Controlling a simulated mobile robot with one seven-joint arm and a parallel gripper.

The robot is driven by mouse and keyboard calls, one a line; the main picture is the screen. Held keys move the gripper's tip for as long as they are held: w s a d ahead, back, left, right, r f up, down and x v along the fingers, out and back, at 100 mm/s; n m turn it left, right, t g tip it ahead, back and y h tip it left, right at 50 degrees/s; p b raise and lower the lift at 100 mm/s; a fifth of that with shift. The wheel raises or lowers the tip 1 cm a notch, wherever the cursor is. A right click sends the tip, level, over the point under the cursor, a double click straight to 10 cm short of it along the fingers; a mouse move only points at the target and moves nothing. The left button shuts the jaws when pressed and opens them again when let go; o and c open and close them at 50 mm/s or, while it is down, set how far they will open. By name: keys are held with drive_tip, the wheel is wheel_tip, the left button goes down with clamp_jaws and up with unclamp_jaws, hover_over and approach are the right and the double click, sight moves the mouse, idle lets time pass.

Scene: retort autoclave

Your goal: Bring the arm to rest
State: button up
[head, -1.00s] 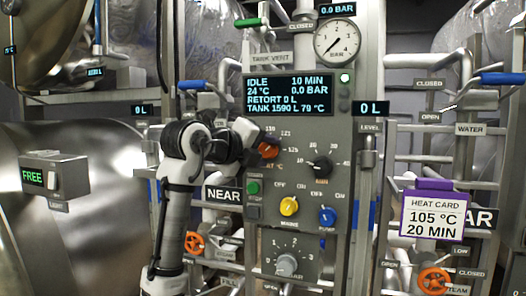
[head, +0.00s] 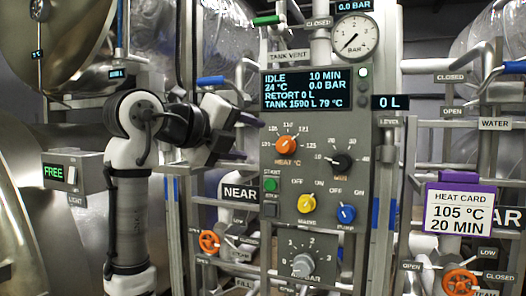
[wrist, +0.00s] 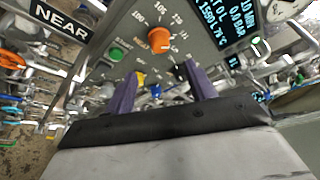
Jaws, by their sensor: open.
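My arm stands at the left of the control panel in the head view, bent at the elbow. My gripper (head: 252,140) is open and empty, pointing right towards the panel, just left of the orange heat knob (head: 286,146). In the wrist view the two purple fingers of my gripper (wrist: 158,74) are spread apart with nothing between them. The orange knob also shows there (wrist: 159,40), beyond the fingers, and a visible gap separates it from them.
The panel carries a display (head: 302,90) reading idle, a black knob (head: 340,161), a yellow knob (head: 306,203), a blue knob (head: 346,214) and a grey knob (head: 303,265). A heat card (head: 459,212) reads 105 °C, 20 min. Pipes and valves crowd both sides.

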drive_tip(key=shift+v, duration=1.1)
